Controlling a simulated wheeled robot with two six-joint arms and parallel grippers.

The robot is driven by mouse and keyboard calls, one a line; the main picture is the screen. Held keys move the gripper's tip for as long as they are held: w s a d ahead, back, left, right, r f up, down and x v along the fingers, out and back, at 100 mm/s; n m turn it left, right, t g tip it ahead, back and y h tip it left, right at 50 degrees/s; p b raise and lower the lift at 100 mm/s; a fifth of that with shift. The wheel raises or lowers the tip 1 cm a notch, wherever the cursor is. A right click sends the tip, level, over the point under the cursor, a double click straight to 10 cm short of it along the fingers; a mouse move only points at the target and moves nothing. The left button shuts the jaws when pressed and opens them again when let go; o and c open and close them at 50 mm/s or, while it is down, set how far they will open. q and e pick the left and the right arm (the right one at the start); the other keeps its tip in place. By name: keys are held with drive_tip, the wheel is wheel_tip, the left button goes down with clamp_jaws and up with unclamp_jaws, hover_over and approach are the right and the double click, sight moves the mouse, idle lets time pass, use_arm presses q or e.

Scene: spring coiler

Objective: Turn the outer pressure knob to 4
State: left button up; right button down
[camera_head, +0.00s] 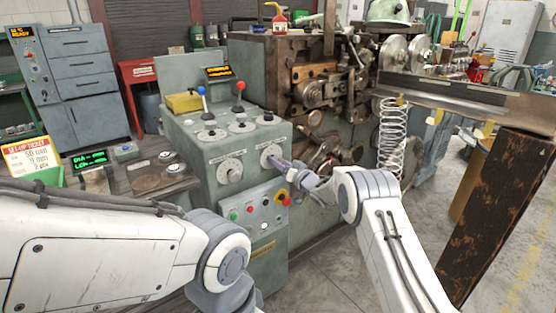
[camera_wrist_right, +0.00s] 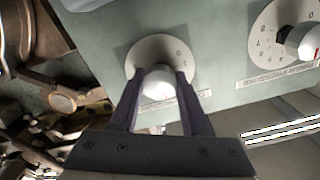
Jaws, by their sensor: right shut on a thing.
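Two white dials with knobs sit on the front of the green control console. The right-hand dial (camera_head: 270,154) is the one at my right gripper (camera_head: 277,163). In the right wrist view its round white knob (camera_wrist_right: 158,86) is between the two dark fingers of the gripper (camera_wrist_right: 159,78), which is shut on it. The other dial (camera_head: 230,169) also shows in the right wrist view (camera_wrist_right: 284,30). Its label is too blurred to read. My left gripper is out of view.
Below the dials is a panel with several push buttons and a yellow-ringed red button (camera_head: 282,197). Levers with a blue knob (camera_head: 201,90) and a red knob (camera_head: 240,85) rise from the console top. A wire coil (camera_head: 392,133) hangs right of the machine.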

drive_tip(key=shift+m, duration=0.9)
drive_tip(key=shift+c, duration=1.9)
unclamp_jaws()
drive_tip(key=v, duration=1)
drive_tip(key=shift+s+d, duration=0.2)
